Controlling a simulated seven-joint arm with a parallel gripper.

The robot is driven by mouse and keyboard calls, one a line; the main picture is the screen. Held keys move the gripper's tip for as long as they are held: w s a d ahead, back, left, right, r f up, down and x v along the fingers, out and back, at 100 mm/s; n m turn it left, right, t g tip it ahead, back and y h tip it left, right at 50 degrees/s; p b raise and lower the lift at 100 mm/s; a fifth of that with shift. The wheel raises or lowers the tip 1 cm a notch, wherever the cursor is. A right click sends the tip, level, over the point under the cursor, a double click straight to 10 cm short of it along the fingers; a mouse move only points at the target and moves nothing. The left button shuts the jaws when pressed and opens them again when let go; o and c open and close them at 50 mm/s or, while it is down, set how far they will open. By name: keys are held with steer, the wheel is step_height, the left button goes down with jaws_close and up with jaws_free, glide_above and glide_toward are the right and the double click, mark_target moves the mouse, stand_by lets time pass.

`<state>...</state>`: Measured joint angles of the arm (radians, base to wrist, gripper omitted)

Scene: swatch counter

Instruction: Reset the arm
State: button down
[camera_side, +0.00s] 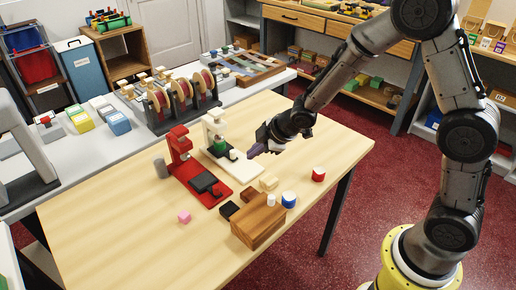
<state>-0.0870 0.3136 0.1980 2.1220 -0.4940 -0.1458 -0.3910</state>
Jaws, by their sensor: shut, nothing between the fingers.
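My gripper (254,152) is at the end of my arm, which reaches in from the right over the wooden table (120,236). Its fingers are shut with nothing between them. The fingertips point left and down, close to a white stand (241,171) that holds a green piece (220,146). I cannot tell whether the fingertips touch anything there. A red stand (181,160) with a dark pad (205,184) is left of the white one.
A wooden block (258,226) stands near the table's front, with a blue and white cylinder (289,199), a red cylinder (318,174), a black block (229,210) and a pink cube (184,217) nearby. The table's left front is clear. A counter with a spool rack (180,100) lies behind.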

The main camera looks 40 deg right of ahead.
steer(key=s+d+r+m+t+h, duration=0.1)
steer(key=s+d+r, duration=0.15)
steer(key=r, duration=0.45)
steer(key=s+d+r+m+t, duration=0.1)
steer(key=s+r+m, duration=0.15)
steer(key=r, duration=0.35)
steer(key=s+d+r+t+h, duration=0.1)
steer(key=s+d+r, duration=0.1)
steer(key=s+r, duration=0.35)
steer(key=s+d+r+m, duration=0.2)
steer(key=s+r+m, duration=0.2)
steer(key=s, duration=0.4)
steer(key=s+a+f+m+g, duration=0.2)
steer(key=s+f+m+g, duration=0.2)
steer(key=s, duration=0.7)
step_height(320, 180, down, 2)
steer(key=shift+s+g, duration=0.3)
steer(key=shift+s, duration=0.1)
